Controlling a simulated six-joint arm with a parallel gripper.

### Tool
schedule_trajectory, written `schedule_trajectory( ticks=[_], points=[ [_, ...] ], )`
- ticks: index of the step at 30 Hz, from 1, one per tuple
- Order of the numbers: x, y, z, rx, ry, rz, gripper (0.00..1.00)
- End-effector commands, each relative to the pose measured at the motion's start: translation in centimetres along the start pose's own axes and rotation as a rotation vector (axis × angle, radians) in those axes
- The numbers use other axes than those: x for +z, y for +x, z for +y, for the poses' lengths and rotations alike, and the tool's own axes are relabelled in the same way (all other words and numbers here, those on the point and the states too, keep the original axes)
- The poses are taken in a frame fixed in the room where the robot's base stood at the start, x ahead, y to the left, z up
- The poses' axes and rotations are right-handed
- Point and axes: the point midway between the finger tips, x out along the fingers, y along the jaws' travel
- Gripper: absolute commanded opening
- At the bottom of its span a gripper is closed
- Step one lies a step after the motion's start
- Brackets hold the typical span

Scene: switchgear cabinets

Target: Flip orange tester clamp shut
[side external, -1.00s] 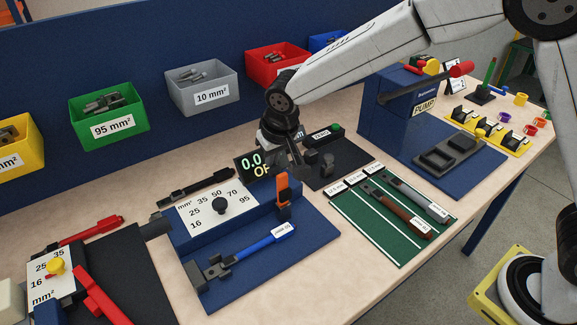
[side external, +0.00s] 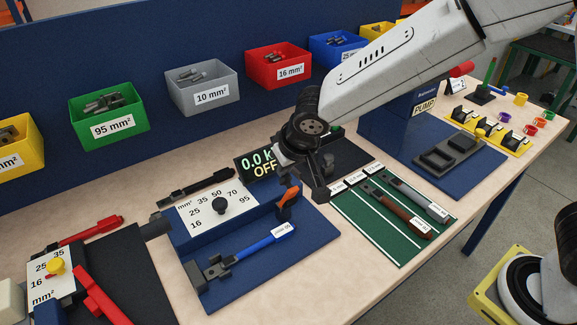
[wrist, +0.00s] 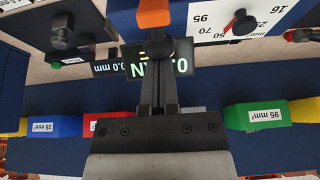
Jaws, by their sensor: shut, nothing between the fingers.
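The tester is a blue bench fixture (side external: 305,252) with a white dial plate and a black display (side external: 262,165) reading "0.0 k" and "OFF". Its orange clamp lever (side external: 290,195) stands at the right end of the raised blue block and leans up to the right. My gripper (side external: 320,188) is shut and empty, just right of and slightly above the lever. In the wrist view, the shut fingers (wrist: 158,52) point at the orange lever (wrist: 153,13) at the top edge. Whether they touch is unclear. A blue-handled piece (side external: 255,248) lies along the fixture's front.
A green mat (side external: 350,215) with brown and grey tools lies right of the fixture. A blue pump station (side external: 385,125) stands behind it. Several coloured bins, including a red one (side external: 278,70), line the back panel.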

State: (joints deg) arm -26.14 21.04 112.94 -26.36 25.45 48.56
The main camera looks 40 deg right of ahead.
Motion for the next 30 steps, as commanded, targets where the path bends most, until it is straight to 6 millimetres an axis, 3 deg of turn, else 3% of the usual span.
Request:
schedule_trajectory(
  ticks=[18, 30],
  points=[
    [6.5, -0.6, 0.1, 0.000, -0.003, -0.002, 0.00],
    [8.7, 0.1, 0.1, 0.000, 0.000, -0.001, 0.00]
  ],
)
